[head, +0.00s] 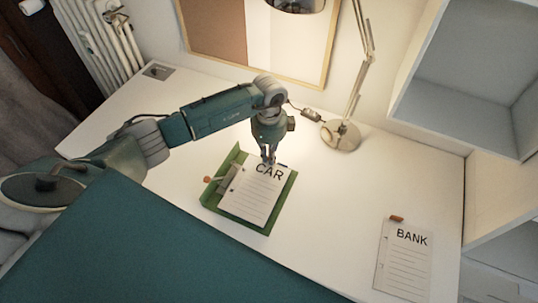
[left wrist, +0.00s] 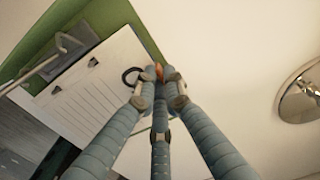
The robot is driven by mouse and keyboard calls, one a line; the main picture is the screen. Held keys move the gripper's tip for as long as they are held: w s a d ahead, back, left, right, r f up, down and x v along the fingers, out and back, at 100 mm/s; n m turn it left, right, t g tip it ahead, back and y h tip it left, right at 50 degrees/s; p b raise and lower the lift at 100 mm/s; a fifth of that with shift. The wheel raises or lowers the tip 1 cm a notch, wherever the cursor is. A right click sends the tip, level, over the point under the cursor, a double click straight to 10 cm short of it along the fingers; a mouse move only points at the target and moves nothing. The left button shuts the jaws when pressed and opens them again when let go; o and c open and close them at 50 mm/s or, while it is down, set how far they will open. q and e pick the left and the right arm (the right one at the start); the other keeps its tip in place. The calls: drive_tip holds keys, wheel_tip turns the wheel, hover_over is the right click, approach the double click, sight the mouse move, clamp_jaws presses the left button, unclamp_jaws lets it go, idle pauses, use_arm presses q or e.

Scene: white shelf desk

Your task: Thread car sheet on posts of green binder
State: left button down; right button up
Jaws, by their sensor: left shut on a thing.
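The white car sheet (head: 253,198), marked CAR, lies over the open green binder (head: 283,207) in the middle of the desk. My left gripper (head: 268,160) points down at the sheet's top edge, beside the word CAR. In the left wrist view its fingertips (left wrist: 160,76) are shut on a small orange tab (left wrist: 159,70) at the edge of the sheet (left wrist: 85,95). The binder's metal mechanism (left wrist: 75,48) is beside the sheet's punched edge. Two small dark spots show along that edge; I cannot tell whether posts pass through them. My right gripper is not in view.
A bank sheet (head: 405,262) with an orange tab (head: 397,218) lies at the desk's right. A lamp base (head: 341,136) stands behind the binder to the right. White shelves (head: 470,70) rise at the right. The white desk (head: 335,215) is clear between binder and bank sheet.

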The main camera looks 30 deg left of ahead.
use_arm(q)
drive_tip(key=shift+f, duration=0.2)
idle(0.3)
drive_tip(key=c, duration=1.8)
unclamp_jaws()
drive_tip(key=shift+o, duration=0.2)
wheel_tip(320, 180, up, 12)
drive_tip(key=shift+s, duration=0.1)
